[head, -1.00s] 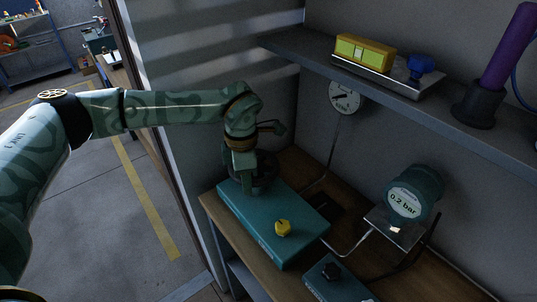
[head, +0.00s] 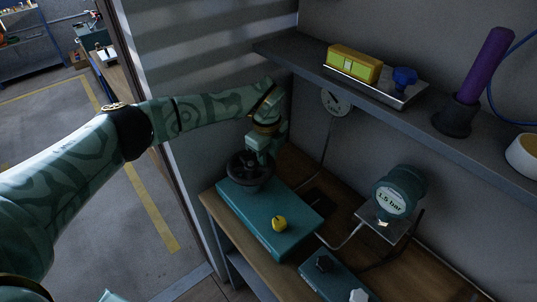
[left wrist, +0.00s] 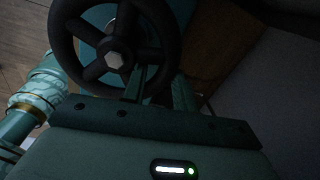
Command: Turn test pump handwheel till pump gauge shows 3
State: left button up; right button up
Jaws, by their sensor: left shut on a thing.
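The dark handwheel (head: 240,170) stands on top of the teal test pump box (head: 262,213) on the bench. It also shows large in the left wrist view (left wrist: 84,67), with spokes and a pale hex nut at its hub. My left gripper (head: 262,162) is shut on the wheel's rim, at its far right side in the head view. In the left wrist view its fingers (left wrist: 155,85) straddle the rim. The round teal pump gauge (head: 391,200) reads 1.5 bar.
A yellow knob (head: 279,223) sits on the pump box. A smaller teal box (head: 335,280) stands in front. A dial gauge (head: 335,102) is on the back wall. The shelf (head: 400,120) above carries a yellow block (head: 354,63) and a purple cylinder (head: 486,66).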

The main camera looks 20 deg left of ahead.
pick_arm(q)
jog(key=shift+s+d, duration=0.2)
jog(key=o, duration=0.5)
jog(key=shift+f, duration=0.1)
jog(key=shift+o, duration=0.2)
jog(key=shift+s+d, duration=0.1)
